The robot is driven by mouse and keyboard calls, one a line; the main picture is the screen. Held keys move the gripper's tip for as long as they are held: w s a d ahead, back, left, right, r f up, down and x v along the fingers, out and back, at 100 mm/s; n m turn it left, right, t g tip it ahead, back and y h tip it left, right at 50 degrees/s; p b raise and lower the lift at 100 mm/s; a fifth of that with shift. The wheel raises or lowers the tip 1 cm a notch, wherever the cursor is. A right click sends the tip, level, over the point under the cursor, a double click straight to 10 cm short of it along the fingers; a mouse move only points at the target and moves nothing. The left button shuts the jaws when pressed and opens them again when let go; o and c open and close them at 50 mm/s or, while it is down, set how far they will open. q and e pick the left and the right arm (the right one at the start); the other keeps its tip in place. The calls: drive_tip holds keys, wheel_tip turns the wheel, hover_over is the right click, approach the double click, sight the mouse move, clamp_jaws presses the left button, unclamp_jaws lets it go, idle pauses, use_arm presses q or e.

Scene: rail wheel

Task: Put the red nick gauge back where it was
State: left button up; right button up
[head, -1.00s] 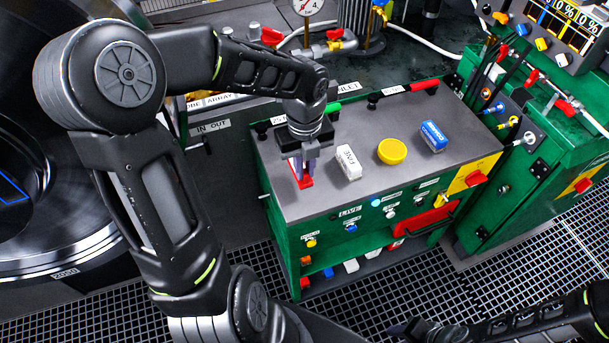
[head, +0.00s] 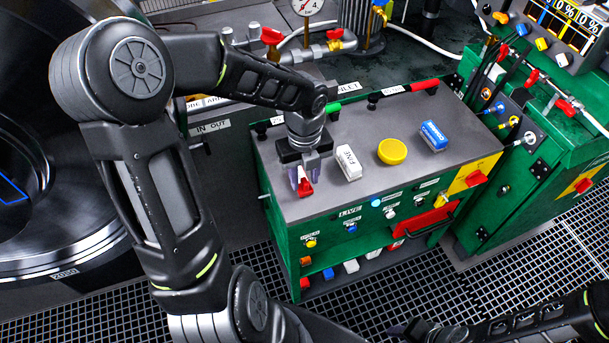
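The red nick gauge (head: 306,188) is at the left end of the grey top of the green cabinet. My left gripper (head: 303,176) points down over it, its two fingers on either side of the gauge, and appears shut on it. The fingers hide part of the gauge. I cannot tell clearly whether its lower end touches the top. My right gripper (head: 412,328) is low at the bottom edge, dark against the grating, away from the cabinet; its fingers are not clear.
On the grey top (head: 400,188), a white block marked FINE (head: 348,163), a yellow round piece (head: 392,151) and a blue-and-white block (head: 433,136) stand in a row to the right. Small coloured pieces lie on the shelf below. The top's front strip is clear.

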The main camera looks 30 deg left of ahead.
sight(305, 179)
use_arm(q)
wheel_tip(305, 179, up, 12)
drive_tip(key=shift+p, duration=0.3)
drive_tip(key=shift+f, duration=0.1)
idle(1.7)
